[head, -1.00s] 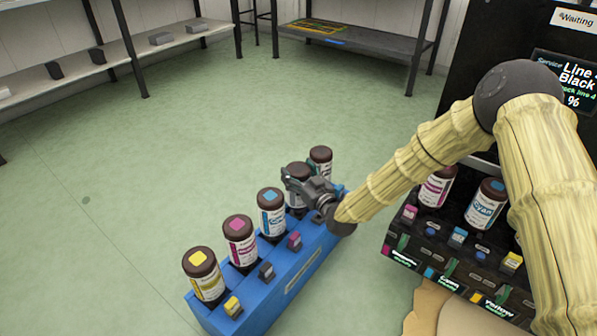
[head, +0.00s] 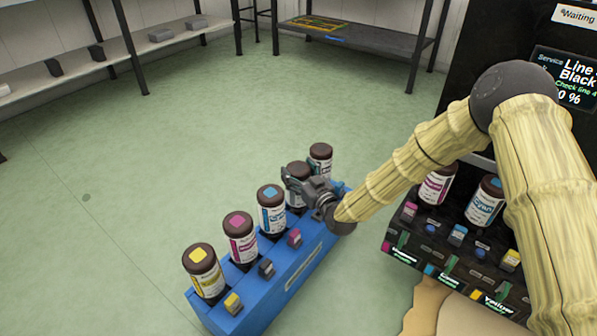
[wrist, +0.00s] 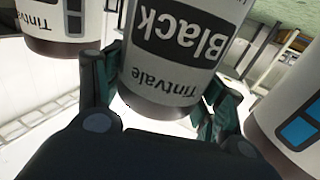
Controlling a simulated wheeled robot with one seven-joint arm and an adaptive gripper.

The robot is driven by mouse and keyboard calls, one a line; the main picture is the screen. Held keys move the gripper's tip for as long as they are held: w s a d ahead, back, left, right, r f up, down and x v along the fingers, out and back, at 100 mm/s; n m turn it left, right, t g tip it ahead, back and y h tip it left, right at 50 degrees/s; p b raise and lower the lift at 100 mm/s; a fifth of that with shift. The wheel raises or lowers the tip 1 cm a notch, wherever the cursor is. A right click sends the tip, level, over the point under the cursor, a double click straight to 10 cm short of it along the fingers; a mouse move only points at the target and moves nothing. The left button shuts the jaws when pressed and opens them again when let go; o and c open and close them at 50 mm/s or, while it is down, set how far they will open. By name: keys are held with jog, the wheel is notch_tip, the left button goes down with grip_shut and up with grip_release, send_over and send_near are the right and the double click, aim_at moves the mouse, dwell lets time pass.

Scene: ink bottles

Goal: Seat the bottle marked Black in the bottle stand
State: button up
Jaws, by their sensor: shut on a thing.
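The bottle marked Black (wrist: 178,48) fills the upper middle of the wrist view, its label upside down there. My gripper (head: 298,188) is shut on it, with teal finger pads on both sides of the bottle in the wrist view (wrist: 162,98). In the head view the bottle's brown cap (head: 298,169) shows above my gripper, and most of its body is hidden. The bottle is at the far part of a long blue rack (head: 290,284). I cannot tell whether its base touches the rack.
In the blue rack stand yellow (head: 206,283), magenta (head: 241,248) and cyan (head: 271,221) bottles, and another bottle (head: 320,158) beyond my gripper. Neighbours are close on both sides. A black machine (head: 476,65) at right holds magenta (head: 436,187) and cyan (head: 484,211) bottles. Open floor lies left.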

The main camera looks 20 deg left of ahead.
jog(key=o, duration=1.9)
jog(key=shift+d, duration=0.1)
jog(key=v, duration=1.2)
jog(key=s+d+f+m+g+h+p, duration=0.5)
jog(key=s+d+f+h, duration=0.3)
jog(key=s+d+f, duration=1)
jog(key=s+d+m+g+h+p, duration=0.1)
jog(key=s+d+m+g+h, duration=0.25)
jog(key=s+d, duration=0.7)
jog(key=s+d+m+g+h+p, duration=0.2)
jog(key=s+d+g, duration=0.2)
jog(key=s+d, duration=0.65)
jog(key=shift+n+t, duration=0.25)
jog(key=a+r+p, duration=0.1)
jog(key=r+p, duration=1.1)
jog(key=a+r+p, duration=0.1)
jog(key=r+p, duration=1.2)
jog(key=s+r+p, duration=0.1)
jog(key=r+p, duration=1.1)
jog(key=shift+s+a+r, duration=0.1)
jog(key=shift+a+r, duration=0.05)
jog(key=shift+a, duration=0.25)
